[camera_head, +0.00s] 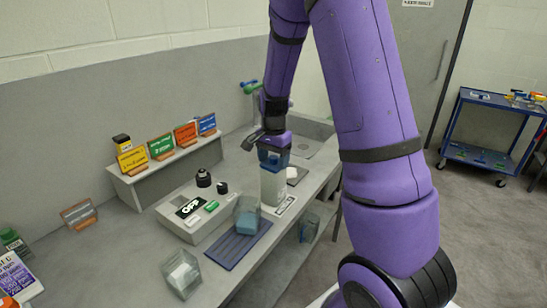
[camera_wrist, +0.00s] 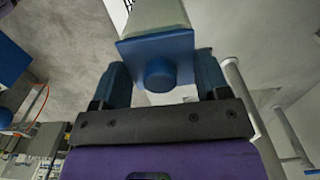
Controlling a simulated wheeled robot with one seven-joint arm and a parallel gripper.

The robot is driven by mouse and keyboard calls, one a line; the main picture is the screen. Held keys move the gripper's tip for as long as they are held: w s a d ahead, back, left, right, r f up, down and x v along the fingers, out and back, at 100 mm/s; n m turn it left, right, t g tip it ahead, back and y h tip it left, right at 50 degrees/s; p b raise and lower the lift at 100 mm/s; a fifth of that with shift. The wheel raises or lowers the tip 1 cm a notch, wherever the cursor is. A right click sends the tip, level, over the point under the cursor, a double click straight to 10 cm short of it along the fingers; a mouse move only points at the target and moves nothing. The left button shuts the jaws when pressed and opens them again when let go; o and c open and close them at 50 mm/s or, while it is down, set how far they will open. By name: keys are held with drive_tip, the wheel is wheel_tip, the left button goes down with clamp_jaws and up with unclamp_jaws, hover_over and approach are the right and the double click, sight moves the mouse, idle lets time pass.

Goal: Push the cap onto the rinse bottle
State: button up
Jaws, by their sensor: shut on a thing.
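The rinse bottle (camera_head: 273,188) is a pale, boxy bottle standing upright on the bench near the sink; its body also shows at the top of the wrist view (camera_wrist: 155,14). The cap (camera_wrist: 160,75) is a blue square plate with a round knob, lined up over the bottle's end. My gripper (camera_wrist: 160,62) is shut on the cap, with one blue-tipped finger on each side. In the head view my gripper (camera_head: 272,147) points down over the bottle top. The contact between cap and bottle is hidden, so I cannot tell whether the cap is seated.
A grey control box (camera_head: 190,215) and a sign shelf (camera_head: 165,172) are further left. A sink (camera_head: 312,142) lies behind.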

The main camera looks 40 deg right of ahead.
drive_tip(key=shift+f, duration=0.5)
drive_tip(key=o, duration=1)
drive_tip(key=shift+r, duration=0.15)
drive_tip(key=shift+r, duration=2.9)
